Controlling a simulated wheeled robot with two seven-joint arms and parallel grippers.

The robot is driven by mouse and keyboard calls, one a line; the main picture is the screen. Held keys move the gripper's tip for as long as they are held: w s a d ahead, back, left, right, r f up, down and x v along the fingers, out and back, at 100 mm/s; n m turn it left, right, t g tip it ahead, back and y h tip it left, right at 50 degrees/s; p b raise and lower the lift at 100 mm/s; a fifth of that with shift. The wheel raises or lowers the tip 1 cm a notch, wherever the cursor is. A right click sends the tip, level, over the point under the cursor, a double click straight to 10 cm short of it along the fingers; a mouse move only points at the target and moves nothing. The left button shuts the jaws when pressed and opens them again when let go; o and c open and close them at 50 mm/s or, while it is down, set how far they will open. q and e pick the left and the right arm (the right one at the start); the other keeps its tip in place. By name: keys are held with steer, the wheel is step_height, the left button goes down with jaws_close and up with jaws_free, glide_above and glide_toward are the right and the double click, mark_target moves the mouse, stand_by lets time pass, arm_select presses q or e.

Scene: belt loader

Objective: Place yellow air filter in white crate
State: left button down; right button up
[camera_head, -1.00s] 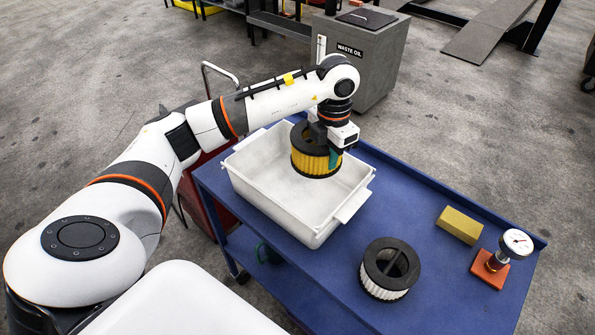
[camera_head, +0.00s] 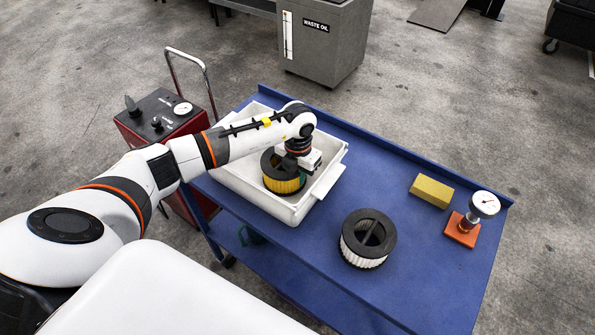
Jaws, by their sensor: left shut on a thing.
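The yellow air filter (camera_head: 281,184), with black end rings, is inside the white crate (camera_head: 329,181), low between its walls. I cannot tell whether it touches the crate floor. My left gripper (camera_head: 299,176) is shut on the filter's right side; its fingertips are partly hidden by the filter and wrist. The crate stands on the blue cart (camera_head: 412,243) at its left end. My right gripper is not in view.
A white air filter with black rings (camera_head: 366,240) stands on the cart right of the crate. A yellow block (camera_head: 431,191) and a dial gauge on an orange base (camera_head: 463,230) are farther right. A red machine (camera_head: 163,121) stands left; a grey waste oil bin (camera_head: 325,40) is behind.

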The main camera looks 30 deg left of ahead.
arm_select(q)
steer(key=shift+f, duration=0.1)
steer(key=shift+f+b, duration=0.15)
steer(key=shift+b, duration=0.15)
steer(key=c, duration=1.4)
jaws_free()
steer(key=shift+o, duration=0.2)
steer(key=shift+r+p, duration=0.3)
steer(key=shift+w+r, duration=0.1)
steer(key=shift+r, duration=0.15)
step_height(320, 180, up, 11)
steer(key=b, duration=0.3)
steer(key=shift+f+b, duration=0.2)
steer(key=shift+b, duration=0.15)
steer(key=shift+r, duration=0.4)
